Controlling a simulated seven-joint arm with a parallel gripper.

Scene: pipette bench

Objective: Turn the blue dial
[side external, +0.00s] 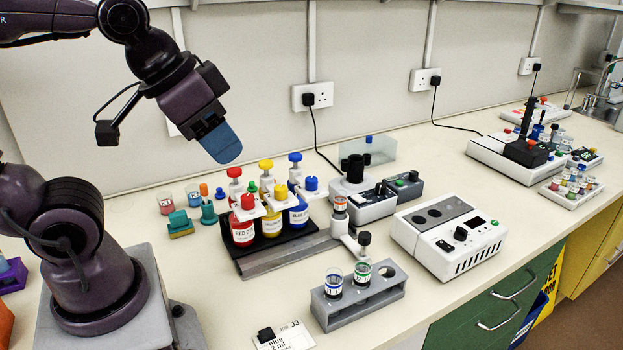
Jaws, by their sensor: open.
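My gripper (224,150), with blue finger pads, hangs in the air at upper left, above and left of the bottles. It is open, seen side-on, with nothing visible in it. The blue dial (312,184) is a round knob on the front of the dispenser on the blue-labelled bottle (299,215). This bottle stands at the right end of a row on a black tray (285,245). A second blue knob (295,158) tops the same dispenser. My gripper is apart from both.
Red-labelled (242,231) and yellow-labelled (271,221) bottles stand left of the blue one. A grey tube rack (340,313) and a card reading "blue 2 ml" (291,338) lie in front. A black-topped device (372,208) and a white box (450,250) stand right.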

